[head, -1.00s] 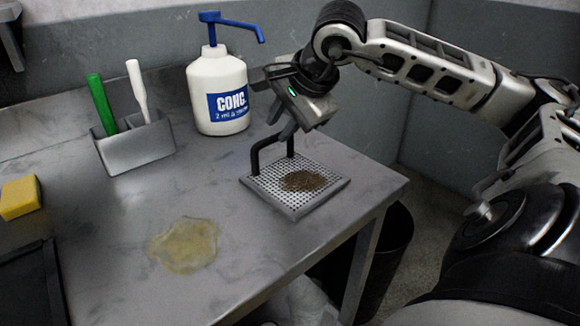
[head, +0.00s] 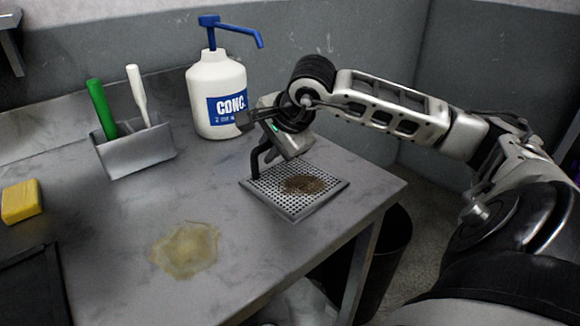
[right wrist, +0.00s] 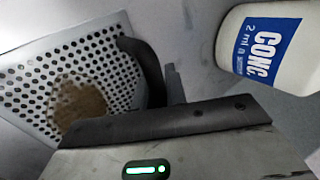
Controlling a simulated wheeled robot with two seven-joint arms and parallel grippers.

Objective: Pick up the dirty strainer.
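The dirty strainer (head: 270,185) is a square perforated metal plate with a brown patch of dirt and a black arched handle. It lies flat near the table's right edge. The right wrist view shows its holes, dirt and handle (right wrist: 145,68). My right gripper (head: 272,154) is low over the strainer's back left side, at the handle, hiding part of it. A narrow finger (right wrist: 173,84) shows right beside the handle in the right wrist view. The frames do not show whether the fingers grip the handle or stand apart around it. My left gripper is not in view.
A white pump bottle (head: 214,85) stands close behind my right gripper. A grey holder (head: 138,153) with a green and a white handle, a yellow sponge (head: 21,202) and a yellowish spill (head: 184,250) are further left. A dark bin (head: 390,255) stands below the table's right edge.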

